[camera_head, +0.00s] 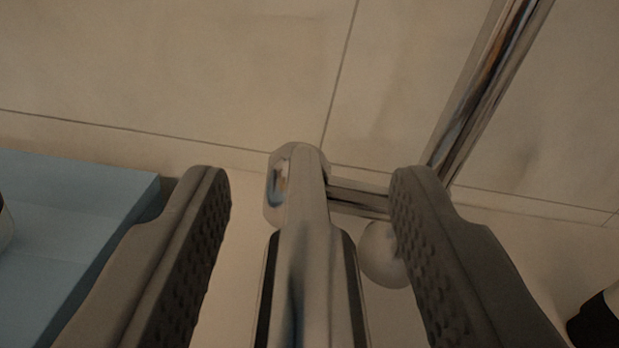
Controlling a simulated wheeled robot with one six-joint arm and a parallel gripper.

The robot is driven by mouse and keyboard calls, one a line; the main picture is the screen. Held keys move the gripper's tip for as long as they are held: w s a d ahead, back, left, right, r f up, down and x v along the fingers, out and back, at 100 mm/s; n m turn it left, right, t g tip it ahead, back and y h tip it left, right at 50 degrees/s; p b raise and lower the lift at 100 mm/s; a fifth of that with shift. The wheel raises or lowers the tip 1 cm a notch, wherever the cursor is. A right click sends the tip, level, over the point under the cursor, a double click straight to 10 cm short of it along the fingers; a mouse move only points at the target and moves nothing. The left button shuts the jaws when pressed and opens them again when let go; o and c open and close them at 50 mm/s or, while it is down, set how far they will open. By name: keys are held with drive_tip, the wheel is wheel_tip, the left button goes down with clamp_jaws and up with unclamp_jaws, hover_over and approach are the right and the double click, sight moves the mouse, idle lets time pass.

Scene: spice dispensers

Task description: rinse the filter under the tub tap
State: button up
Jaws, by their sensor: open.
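My gripper (312,185) is open, its two dark textured fingers spread to left and right. A chrome fitting (308,260), which looks like part of the tub tap or shower, lies between the fingers. It has a rounded head and dark strips along its sides. There are gaps between the fitting and both fingers. A short chrome crossbar (357,196) runs from the head to the right, passing behind the right fingertip. I see no filter in this view.
A chrome pipe (490,85) slants up at the right against the beige tiled wall (180,60). A pale round knob (381,254) sits beside the right finger. A light blue block-like thing (75,215) is at left. A dark-and-white object (598,322) shows at the lower right edge.

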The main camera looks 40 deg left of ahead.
clamp_jaws()
drive_tip(key=shift+w+a+r+g+h, duration=0.1)
drive_tip(key=shift+r+g+h, duration=0.2)
drive_tip(key=shift+g+h, duration=0.1)
idle(0.5)
unclamp_jaws()
drive_tip(key=v, duration=1.7)
drive_tip(key=shift+d+f, duration=0.1)
drive_tip(key=shift+d, duration=0.1)
